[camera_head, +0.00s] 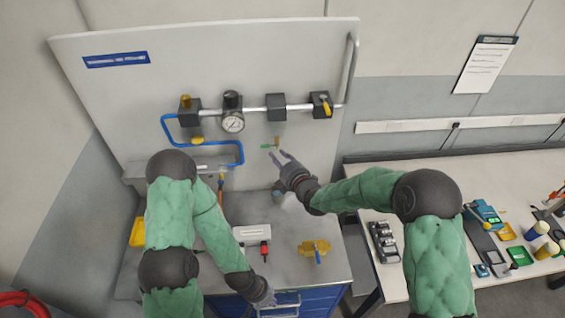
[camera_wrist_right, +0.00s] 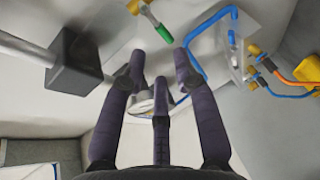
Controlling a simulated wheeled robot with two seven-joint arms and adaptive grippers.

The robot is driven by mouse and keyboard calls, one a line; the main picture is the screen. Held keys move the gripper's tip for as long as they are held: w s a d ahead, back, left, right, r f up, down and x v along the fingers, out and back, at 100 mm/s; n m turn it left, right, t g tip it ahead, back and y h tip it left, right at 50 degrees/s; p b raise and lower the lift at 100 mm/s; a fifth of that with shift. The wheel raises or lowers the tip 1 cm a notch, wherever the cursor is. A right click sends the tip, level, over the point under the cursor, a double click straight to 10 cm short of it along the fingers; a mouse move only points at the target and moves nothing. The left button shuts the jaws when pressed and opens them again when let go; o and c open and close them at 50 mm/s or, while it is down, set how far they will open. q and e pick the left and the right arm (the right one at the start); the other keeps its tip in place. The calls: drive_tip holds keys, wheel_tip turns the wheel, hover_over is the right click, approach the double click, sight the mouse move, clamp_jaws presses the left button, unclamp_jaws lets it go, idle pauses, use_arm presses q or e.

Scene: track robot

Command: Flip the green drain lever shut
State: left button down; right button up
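The green drain lever (camera_head: 267,146) is on a small brass valve (camera_head: 277,141) on the white panel, below the pipe. In the right wrist view the green lever (camera_wrist_right: 160,30) sticks out from the brass valve (camera_wrist_right: 138,6), just beyond the fingertips. My right gripper (camera_head: 277,153) is open and empty, with its fingertips close to the lever; its spread fingers also show in the right wrist view (camera_wrist_right: 160,60). I see no clear contact. My left gripper (camera_head: 264,297) is low, near the cabinet's front edge and drawer handle; its finger opening is not clear.
A pipe with black blocks, a gauge (camera_head: 232,122) and a blue hose (camera_head: 240,152) runs across the panel. The worktop holds a yellow part (camera_head: 314,247) and a red-handled tool (camera_head: 264,250). A bench (camera_head: 400,170) with several items stands at right.

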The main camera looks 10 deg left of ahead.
drive_tip(key=shift+v, duration=1.25)
